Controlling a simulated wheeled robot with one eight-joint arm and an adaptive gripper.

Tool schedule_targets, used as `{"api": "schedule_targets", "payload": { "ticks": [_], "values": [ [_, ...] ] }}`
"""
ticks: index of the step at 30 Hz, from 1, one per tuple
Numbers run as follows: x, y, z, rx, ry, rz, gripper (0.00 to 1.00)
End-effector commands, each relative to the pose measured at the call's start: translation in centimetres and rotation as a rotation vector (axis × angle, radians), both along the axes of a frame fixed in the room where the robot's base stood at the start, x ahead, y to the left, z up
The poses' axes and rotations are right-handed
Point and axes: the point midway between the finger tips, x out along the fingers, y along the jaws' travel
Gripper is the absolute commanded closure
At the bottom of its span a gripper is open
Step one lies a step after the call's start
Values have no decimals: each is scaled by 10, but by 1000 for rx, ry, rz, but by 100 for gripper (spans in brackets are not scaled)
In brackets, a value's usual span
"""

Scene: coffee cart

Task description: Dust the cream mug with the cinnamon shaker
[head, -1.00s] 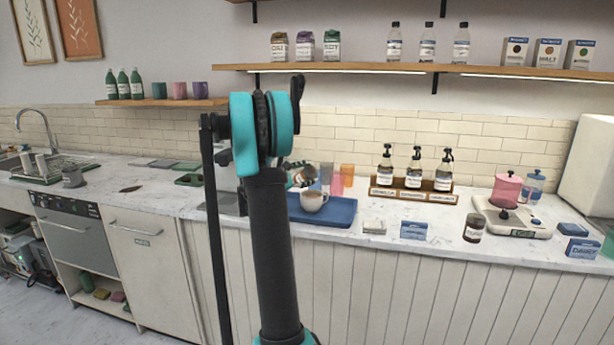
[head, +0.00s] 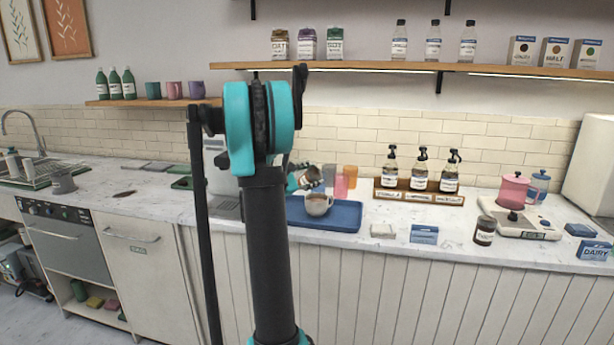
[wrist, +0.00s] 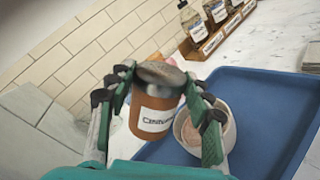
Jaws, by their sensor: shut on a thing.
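The cinnamon shaker (wrist: 156,100) is a brown jar with a grey metal lid and a white label, partly covered by fingers. My gripper (wrist: 163,105) is shut around its sides. In the head view my gripper (head: 303,180) is small and partly hidden behind my arm, just above the mug. The cream mug (head: 318,206) stands upright on the blue tray (head: 345,222) with brown drink inside. In the wrist view the mug (wrist: 226,140) is behind and right of the shaker, partly covered by a finger. I cannot tell the shaker's exact tilt.
Colored cups (head: 345,177) stand behind the tray. A rack of pump bottles (head: 420,193) is to its right. A small dark jar (head: 485,231) and a scale with a pink pot (head: 513,191) stand farther right. The tray's right part is clear.

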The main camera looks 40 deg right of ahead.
Motion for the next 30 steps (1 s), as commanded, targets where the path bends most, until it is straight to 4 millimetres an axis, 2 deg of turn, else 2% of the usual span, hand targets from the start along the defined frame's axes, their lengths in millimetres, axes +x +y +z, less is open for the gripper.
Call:
{"api": "schedule_targets", "payload": {
  "ticks": [30],
  "values": [
    [52,10,67,-136,719,7,82]
  ]
}}
